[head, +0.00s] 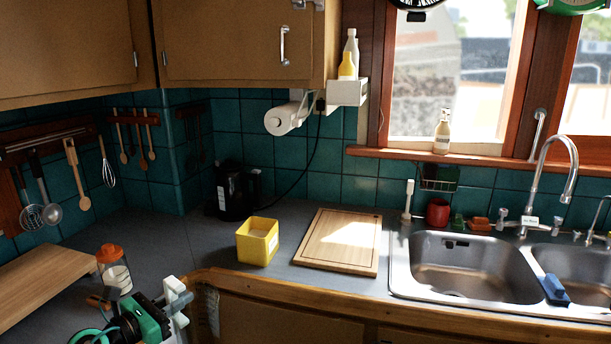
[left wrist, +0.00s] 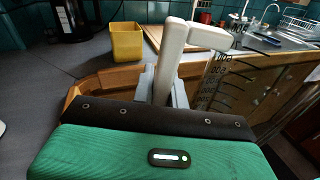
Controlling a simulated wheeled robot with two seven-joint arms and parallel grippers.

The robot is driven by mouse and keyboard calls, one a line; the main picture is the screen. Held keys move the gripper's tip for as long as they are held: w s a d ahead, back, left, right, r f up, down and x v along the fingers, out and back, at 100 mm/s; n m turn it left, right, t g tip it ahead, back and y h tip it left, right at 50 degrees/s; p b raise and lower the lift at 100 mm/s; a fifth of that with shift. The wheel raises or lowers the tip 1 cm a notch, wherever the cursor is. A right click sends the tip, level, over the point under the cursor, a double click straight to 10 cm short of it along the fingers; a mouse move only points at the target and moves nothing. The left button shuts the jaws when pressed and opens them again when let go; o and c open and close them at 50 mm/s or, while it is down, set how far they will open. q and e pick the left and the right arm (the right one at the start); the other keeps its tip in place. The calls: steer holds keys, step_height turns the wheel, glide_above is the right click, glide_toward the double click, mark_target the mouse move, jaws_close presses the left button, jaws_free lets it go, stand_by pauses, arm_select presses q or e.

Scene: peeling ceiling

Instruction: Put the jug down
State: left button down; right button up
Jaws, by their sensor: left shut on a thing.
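My left gripper (head: 170,308) is at the bottom left of the head view, by the inner corner of the counter. It is shut on the white handle of the jug (head: 176,287). In the left wrist view the gripper's grey fingers (left wrist: 163,88) clasp the handle of the jug (left wrist: 186,40). The jug's body looks clear, with scale marks to the right of the handle, and is hard to make out. It appears to hang in front of the wooden counter edge. My right gripper is not in view.
A yellow box (head: 257,243) and a wooden cutting board (head: 340,240) lie on the grey counter (head: 150,232). An orange-lidded jar (head: 113,270) stands near my left arm. A black kettle (head: 236,191) is at the back. The sink (head: 470,262) is right. Counter between jar and yellow box is clear.

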arm_select(q)
steer(key=s+f+n+t+y, duration=0.25)
steer(key=s+f+y, duration=0.2)
steer(key=s, duration=0.45)
steer(key=s+f+n+t+y, duration=0.1)
steer(key=s+f+n+y, duration=0.25)
steer(key=s+f, duration=0.4)
steer(key=s+d+r+y, duration=0.1)
steer(key=d+r, duration=0.1)
steer(key=d, duration=0.4)
steer(key=shift+s+d+n+y, duration=0.2)
steer(key=shift+s+n+y, duration=0.1)
steer(key=shift+n+y, duration=0.1)
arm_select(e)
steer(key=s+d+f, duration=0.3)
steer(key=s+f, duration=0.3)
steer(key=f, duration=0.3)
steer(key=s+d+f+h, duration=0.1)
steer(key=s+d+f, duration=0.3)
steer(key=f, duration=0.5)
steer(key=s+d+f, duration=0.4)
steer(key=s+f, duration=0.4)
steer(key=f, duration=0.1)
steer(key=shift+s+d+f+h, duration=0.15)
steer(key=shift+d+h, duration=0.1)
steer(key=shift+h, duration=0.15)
arm_select(q)
steer(key=shift+g, duration=0.25)
